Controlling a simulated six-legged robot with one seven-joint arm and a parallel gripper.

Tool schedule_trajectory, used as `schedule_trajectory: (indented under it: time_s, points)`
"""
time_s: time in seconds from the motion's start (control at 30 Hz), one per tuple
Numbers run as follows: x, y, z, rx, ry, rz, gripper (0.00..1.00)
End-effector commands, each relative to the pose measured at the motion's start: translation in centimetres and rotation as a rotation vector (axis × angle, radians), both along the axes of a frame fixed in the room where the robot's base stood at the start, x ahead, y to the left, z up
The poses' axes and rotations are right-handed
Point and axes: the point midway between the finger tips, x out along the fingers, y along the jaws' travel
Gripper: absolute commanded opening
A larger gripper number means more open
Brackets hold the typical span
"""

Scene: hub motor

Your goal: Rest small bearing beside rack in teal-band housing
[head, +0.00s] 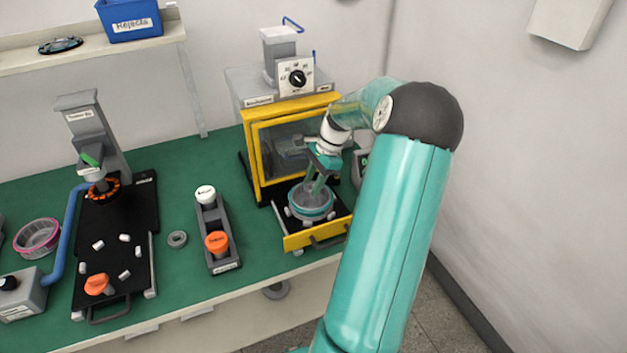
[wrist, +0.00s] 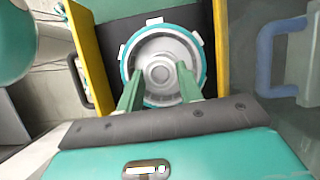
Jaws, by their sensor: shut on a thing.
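The teal-band housing (head: 311,203) sits in the open yellow-fronted drawer of the machine. In the wrist view the housing (wrist: 202,50) is a pale round body with a teal rim and pale lugs. My gripper (head: 317,188) points down into it. In the wrist view my gripper (wrist: 160,82) has its fingers inside the rim, on either side of a round grey part (wrist: 160,72) at the middle. It is shut on that part; I cannot tell whether it is a bearing or the housing's own hub. A small grey bearing ring (head: 177,239) lies on the green bench beside the rack (head: 212,232).
The yellow-framed door (head: 290,150) and the drawer front (head: 318,236) with its handle stand close around my gripper. A black press base (head: 115,245) with loose white pieces and a pink-rimmed bowl (head: 37,238) stand left.

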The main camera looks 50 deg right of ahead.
Motion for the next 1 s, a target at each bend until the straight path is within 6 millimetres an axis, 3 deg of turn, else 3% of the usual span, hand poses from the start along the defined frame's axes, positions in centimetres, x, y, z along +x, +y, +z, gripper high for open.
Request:
schedule_trajectory:
  time_s: [1.0]
  points:
    - [0.1, 0.1, -1.8, 0.0, 0.0, 0.001, 0.07]
